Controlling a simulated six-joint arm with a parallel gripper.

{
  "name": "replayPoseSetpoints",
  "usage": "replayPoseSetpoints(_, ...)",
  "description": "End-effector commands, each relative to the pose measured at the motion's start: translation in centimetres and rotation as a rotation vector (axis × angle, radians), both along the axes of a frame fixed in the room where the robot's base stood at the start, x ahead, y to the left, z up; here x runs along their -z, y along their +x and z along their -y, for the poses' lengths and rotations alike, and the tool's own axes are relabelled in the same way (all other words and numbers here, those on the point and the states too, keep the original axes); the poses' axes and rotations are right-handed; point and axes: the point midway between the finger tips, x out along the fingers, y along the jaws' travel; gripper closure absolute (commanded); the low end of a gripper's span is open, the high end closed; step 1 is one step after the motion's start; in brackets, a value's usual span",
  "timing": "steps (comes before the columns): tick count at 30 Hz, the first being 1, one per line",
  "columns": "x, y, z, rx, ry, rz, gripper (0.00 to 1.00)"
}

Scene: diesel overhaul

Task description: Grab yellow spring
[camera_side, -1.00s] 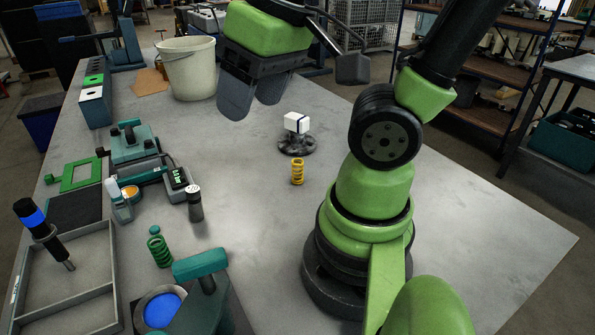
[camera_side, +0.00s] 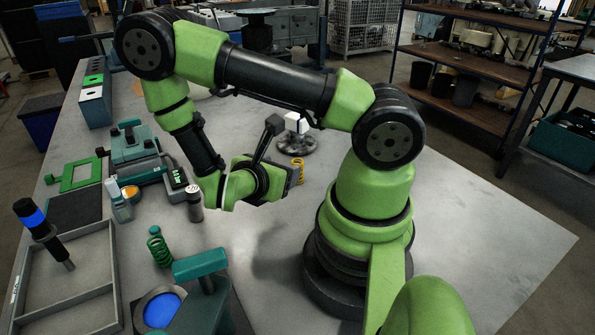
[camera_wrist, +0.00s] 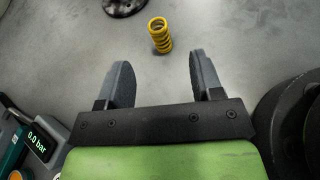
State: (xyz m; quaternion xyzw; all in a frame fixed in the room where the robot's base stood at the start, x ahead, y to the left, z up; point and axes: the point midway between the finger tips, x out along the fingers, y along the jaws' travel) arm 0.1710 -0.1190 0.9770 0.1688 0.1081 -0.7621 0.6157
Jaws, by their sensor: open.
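The yellow spring (camera_side: 298,171) stands upright on the grey table, partly hidden by my gripper in the side view. In the wrist view the yellow spring (camera_wrist: 160,35) is ahead of the fingertips, roughly centred between them. My gripper (camera_wrist: 158,68) is open and empty, its two dark fingers spread apart and short of the spring. In the side view my gripper (camera_side: 294,176) is low over the table, just left of the spring, pointing toward it; its fingers are hard to make out there.
Behind the spring is a dark round base (camera_side: 297,145) with a white block (camera_side: 296,122) on it. A green spring (camera_side: 159,248), a dark cylinder (camera_side: 195,204) and a gauge (camera_wrist: 38,139) are at left. The table right of my base is clear.

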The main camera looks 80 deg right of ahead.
Motion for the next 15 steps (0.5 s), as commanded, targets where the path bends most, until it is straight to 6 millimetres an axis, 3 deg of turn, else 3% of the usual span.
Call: replayPoseSetpoints(15,2.6,-0.8,4.3,-0.044,0.0,-0.045,0.4)
